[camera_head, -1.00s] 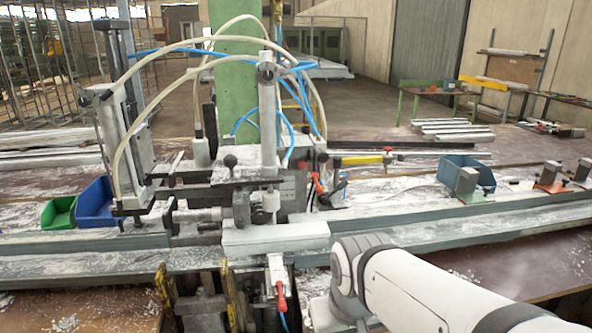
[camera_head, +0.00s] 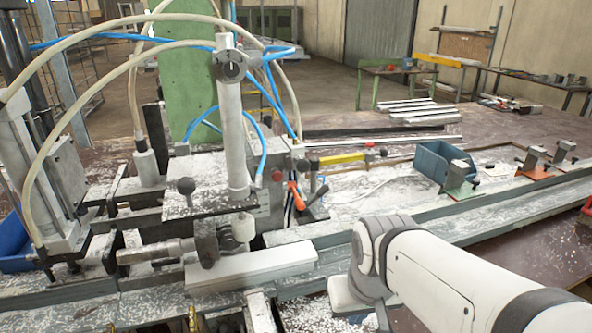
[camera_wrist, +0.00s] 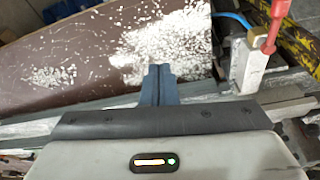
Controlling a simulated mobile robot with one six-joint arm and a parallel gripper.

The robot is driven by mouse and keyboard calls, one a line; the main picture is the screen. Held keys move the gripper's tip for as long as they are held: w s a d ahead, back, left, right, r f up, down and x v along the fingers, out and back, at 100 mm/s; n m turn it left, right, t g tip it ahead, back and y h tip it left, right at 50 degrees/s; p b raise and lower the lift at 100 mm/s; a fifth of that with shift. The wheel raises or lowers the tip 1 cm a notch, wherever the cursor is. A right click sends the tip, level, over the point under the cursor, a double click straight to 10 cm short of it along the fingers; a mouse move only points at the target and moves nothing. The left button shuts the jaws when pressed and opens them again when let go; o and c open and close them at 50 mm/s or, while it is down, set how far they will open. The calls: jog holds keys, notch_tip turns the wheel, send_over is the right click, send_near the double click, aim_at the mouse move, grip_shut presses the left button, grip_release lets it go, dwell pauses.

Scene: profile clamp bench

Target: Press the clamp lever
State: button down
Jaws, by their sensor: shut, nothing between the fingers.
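A red-handled lever (camera_wrist: 272,24) on a pale metal block shows at the top right of the wrist view, close to the front of the bench. My gripper (camera_wrist: 160,70) is shut and empty there, to the left of the lever and apart from it. That view also shows an orange lever (camera_head: 296,193) beside a black-knobbed lever on the clamp machine. I cannot tell which of these levers is the clamp lever.
A pale metal block (camera_head: 250,268) and a long grey rail (camera_head: 440,215) lie along the bench front. A white cylinder (camera_head: 231,130) and hoses rise above the machine. A blue bin (camera_head: 443,163) stands at right. Brown table (camera_wrist: 60,65) with white chips lies below my gripper.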

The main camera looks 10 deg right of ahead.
jog(key=w+d+r+n+p, duration=0.1)
jog(key=w+r+p, duration=0.2)
jog(key=w+r, duration=0.45)
jog(key=r+n+y+p, duration=0.2)
jog(key=n+p, duration=0.2)
jog(key=p, duration=0.4)
send_over(316, 197)
jog(key=d, duration=0.3)
jog(key=shift+w+f+t, duration=0.1)
jog(key=shift+w+t, duration=0.1)
jog(key=shift+t, duration=0.1)
jog(key=p+x, duration=0.2)
jog(key=x, duration=0.8)
jog(key=shift+d, duration=0.1)
